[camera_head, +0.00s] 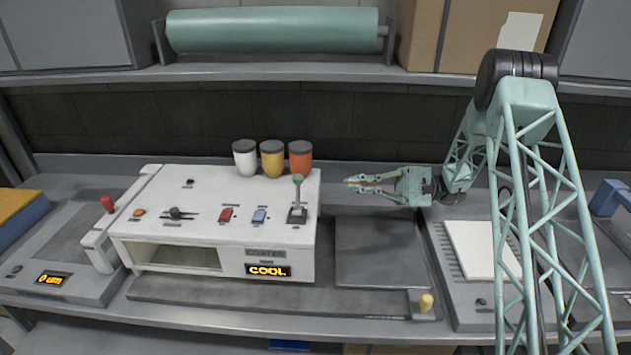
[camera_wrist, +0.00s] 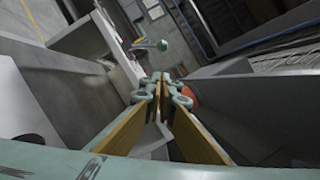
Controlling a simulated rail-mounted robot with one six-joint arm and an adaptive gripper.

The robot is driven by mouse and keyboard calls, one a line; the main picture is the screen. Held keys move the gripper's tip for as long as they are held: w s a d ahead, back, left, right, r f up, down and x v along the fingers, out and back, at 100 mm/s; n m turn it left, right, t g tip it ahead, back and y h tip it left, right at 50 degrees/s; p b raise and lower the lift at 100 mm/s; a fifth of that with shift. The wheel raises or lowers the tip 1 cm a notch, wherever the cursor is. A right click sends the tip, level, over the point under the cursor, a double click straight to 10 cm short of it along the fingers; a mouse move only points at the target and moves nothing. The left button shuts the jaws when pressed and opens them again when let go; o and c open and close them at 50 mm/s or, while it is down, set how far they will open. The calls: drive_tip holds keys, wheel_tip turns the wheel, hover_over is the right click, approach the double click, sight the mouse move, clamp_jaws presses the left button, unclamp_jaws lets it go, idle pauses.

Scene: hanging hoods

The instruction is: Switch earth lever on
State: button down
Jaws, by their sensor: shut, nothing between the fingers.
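A lever (camera_head: 298,192) with a green knob stands upright on the right end of the white machine's top (camera_head: 200,195). Its label is too small to read, so I cannot tell whether it is the earth lever. In the wrist view the green-knobbed lever (camera_wrist: 161,45) shows beyond my fingertips, a little above them in the picture. My gripper (camera_head: 350,183) is shut and empty, to the right of the lever and apart from it, pointing left. In the wrist view my gripper (camera_wrist: 161,80) has its fingertips together.
White, yellow and orange cups (camera_head: 272,158) stand behind the lever. Red (camera_head: 226,214) and blue (camera_head: 259,215) switches sit to its left. The machine's display (camera_head: 268,270) reads COOL. A flat dark plate (camera_head: 380,250) lies to the right. A shelf with a green roll (camera_head: 272,30) is above.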

idle(0.4)
drive_tip(key=b, duration=0.1)
approach(298, 193)
drive_tip(key=w+a, duration=0.2)
drive_tip(key=w+a+r, duration=0.1)
drive_tip(key=w+a, duration=0.1)
drive_tip(key=shift+w+a+r, duration=0.1)
drive_tip(key=shift+w+a, duration=0.15)
drive_tip(key=shift+w, duration=0.15)
drive_tip(key=shift+s+a+r+b, duration=0.4)
drive_tip(key=shift+s+a+r, duration=0.25)
drive_tip(key=shift+s+r, duration=0.15)
drive_tip(key=shift+s, duration=0.1)
drive_tip(key=shift+s+a, duration=0.1)
drive_tip(key=shift+a, duration=0.05)
drive_tip(key=shift+r+n, duration=0.1)
drive_tip(key=shift+n, duration=0.3)
